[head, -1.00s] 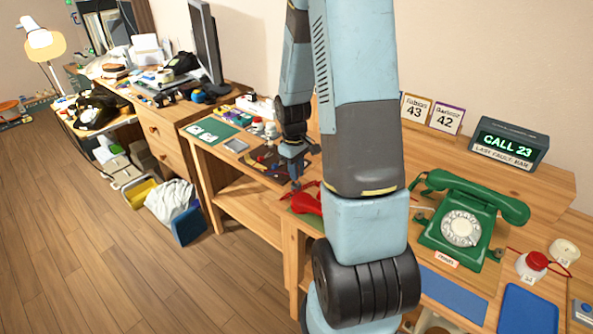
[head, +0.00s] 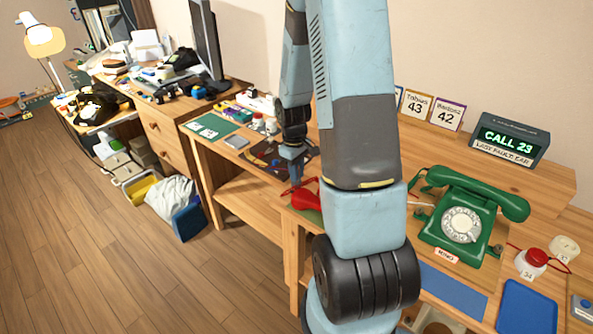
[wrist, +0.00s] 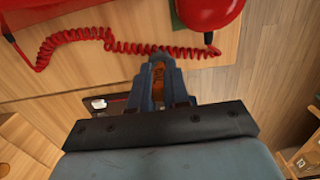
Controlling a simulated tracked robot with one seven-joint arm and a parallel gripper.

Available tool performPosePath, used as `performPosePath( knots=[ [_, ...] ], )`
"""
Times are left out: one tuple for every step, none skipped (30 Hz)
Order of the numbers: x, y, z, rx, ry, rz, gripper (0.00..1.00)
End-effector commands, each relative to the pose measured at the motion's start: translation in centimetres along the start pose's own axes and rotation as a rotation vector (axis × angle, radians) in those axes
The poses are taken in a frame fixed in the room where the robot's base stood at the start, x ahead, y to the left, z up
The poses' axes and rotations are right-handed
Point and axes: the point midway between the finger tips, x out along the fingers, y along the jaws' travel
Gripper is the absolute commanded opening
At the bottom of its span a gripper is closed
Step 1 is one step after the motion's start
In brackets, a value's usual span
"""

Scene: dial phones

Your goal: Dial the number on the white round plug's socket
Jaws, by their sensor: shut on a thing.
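The green dial phone (head: 472,208) stands on the desk at right, its white dial (head: 461,225) facing up. The white round plug (head: 564,246) sits at the far right, its tag too small to read surely. Beside it a red plug (head: 537,257) sits in a white socket tagged 34. My gripper (head: 295,182) is far left of the phone, low beside a red handset (head: 306,199). In the wrist view my gripper (wrist: 162,60) is closed around an orange-brown thing (wrist: 158,76) that I cannot identify. The red coiled cord (wrist: 130,46) runs by its fingertips.
A display (head: 508,139) reads CALL 23. My arm hides the desk's middle. Blue mats (head: 453,291) lie in front of the phone. The floor (head: 90,260) at left is clear.

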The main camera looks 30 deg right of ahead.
Motion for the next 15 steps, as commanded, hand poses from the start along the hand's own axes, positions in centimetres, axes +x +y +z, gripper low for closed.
performPosePath(
  knots=[
    [0.12,-0.01,0.01,0.0,-0.001,0.0,0.0],
    [0.19,-0.01,0.0,0.0,-0.001,0.0,0.0],
    [0.27,-0.02,0.0,0.0,-0.001,0.0,0.0],
    [0.26,-0.01,-0.01,0.0,0.0,0.0,0.0],
    [0.25,-0.01,-0.01,0.0,0.0,0.0,0.0],
    [0.24,-0.01,-0.01,0.0,0.0,0.0,0.0],
    [0.24,-0.01,-0.01,0.0,0.0,0.0,0.0],
    [0.24,-0.01,-0.01,0.0,0.0,0.0,0.0],
    [0.23,-0.01,-0.01,0.0,0.0,0.0,0.0],
    [0.23,-0.01,-0.01,0.0,0.0,0.0,0.17],
    [0.23,-0.01,-0.01,0.0,0.0,0.0,0.2],
    [0.24,-0.01,-0.01,0.0,0.0,0.0,0.24],
    [0.23,-0.01,-0.01,0.0,0.0,0.0,0.27],
    [0.23,-0.01,-0.01,0.0,0.0,0.0,0.3],
    [0.23,-0.01,-0.01,0.0,0.0,0.0,0.34]
  ],
)
